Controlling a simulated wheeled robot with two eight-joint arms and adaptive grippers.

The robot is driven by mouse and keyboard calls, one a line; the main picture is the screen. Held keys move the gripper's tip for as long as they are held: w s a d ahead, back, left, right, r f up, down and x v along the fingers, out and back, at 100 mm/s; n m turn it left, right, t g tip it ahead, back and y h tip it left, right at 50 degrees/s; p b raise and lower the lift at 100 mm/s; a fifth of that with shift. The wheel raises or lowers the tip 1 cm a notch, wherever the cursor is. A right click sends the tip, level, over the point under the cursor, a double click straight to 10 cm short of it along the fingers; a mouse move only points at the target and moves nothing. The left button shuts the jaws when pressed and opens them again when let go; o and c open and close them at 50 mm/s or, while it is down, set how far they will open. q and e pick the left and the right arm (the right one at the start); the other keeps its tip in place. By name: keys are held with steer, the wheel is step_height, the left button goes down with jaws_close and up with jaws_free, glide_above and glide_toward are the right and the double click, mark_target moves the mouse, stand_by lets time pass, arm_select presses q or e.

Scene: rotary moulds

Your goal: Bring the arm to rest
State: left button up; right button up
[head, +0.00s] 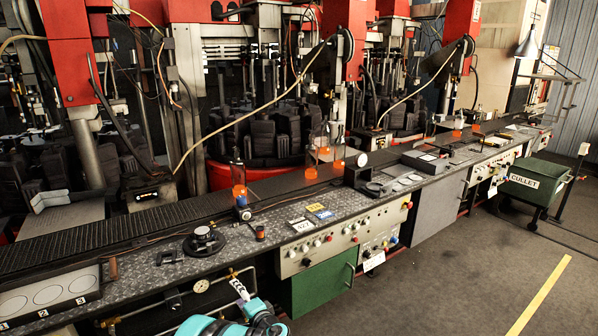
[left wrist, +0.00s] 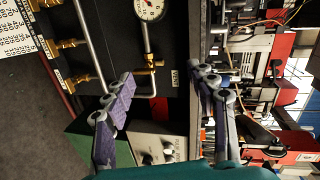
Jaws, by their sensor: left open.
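My left arm shows teal at the bottom edge of the head view, and its left gripper (head: 240,289) is in front of the bench's front face, below the top. In the left wrist view the two purple-padded fingers of the left gripper (left wrist: 166,88) stand wide apart with nothing between them. The gripper is open and empty. A pressure gauge (left wrist: 149,8) and brass pipework lie beyond the fingers. My right gripper is in neither view.
The long bench (head: 270,222) runs across, with control panels, a green cabinet door (head: 322,289) and a small gauge (head: 201,286) along its front. Glowing orange glass pieces (head: 238,180) stand along its back. A green cullet cart (head: 533,185) stands at right. The floor at lower right is clear.

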arm_select(q)
steer(key=s+a+r+n+g+h, duration=0.25)
steer(key=s+r, duration=0.25)
steer(key=s, duration=0.3)
steer(key=s+a+r+n+g+h, duration=0.1)
steer(key=s+r+n, duration=0.25)
steer(key=s, duration=0.35)
steer(key=s+d+n+g+h, duration=0.1)
steer(key=s+d+h, duration=0.1)
steer(key=s, duration=0.8)
steer(key=s+d+n+g+h, duration=0.1)
steer(key=s+d+n+h, duration=0.1)
steer(key=s, duration=0.9)
steer(key=shift+d+f+n+h, duration=0.15)
steer(key=shift+d+n+h, duration=0.15)
steer(key=shift+d+h, duration=0.5)
steer(key=shift+a, duration=0.1)
